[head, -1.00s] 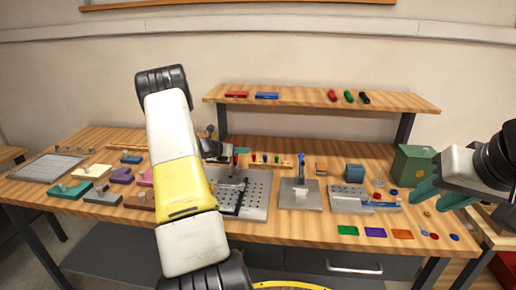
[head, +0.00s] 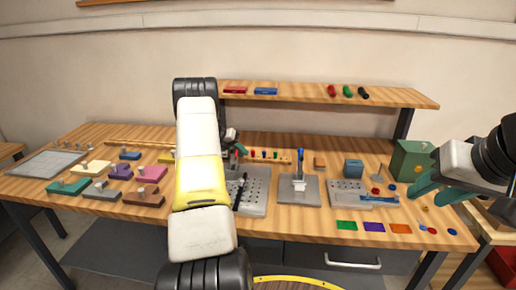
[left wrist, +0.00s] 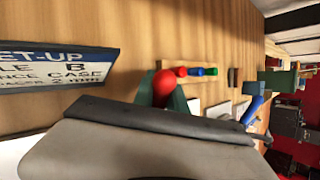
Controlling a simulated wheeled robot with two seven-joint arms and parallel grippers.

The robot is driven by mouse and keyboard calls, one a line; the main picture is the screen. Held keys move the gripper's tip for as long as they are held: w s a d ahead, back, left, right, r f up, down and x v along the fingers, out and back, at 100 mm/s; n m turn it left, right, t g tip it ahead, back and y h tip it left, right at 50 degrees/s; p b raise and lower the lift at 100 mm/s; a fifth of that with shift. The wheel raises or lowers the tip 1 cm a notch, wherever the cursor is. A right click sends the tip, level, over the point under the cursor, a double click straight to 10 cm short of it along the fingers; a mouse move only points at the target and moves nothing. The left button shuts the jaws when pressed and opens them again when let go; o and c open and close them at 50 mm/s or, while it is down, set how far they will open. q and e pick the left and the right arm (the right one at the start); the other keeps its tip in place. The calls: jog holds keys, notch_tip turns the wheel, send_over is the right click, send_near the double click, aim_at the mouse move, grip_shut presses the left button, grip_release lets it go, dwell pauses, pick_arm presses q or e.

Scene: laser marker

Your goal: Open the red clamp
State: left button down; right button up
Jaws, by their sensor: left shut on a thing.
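The red clamp's rounded red handle tip (left wrist: 164,86) shows in the left wrist view between the teal fingers of my left gripper (left wrist: 163,98), which is shut on it. My left forearm hides part of that area, and the clamp's body is mostly hidden. A blue-handled clamp (head: 300,160) stands upright on a metal plate to the right. My right gripper (head: 428,188) is open and empty over the right end of the bench.
A rack with small coloured pegs (head: 265,155) lies behind the perforated plate. A green box (head: 411,160) stands near my right gripper. Coloured blocks with knobs (head: 103,190) fill the left of the bench. A raised shelf (head: 300,95) runs along the back.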

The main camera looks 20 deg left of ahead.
dwell(0.4)
pick_arm(q)
jog(key=c, duration=1.3)
grip_release()
jog(key=shift+c, duration=0.2)
jog(key=shift+r, duration=0.1)
jog(key=v, duration=0.8)
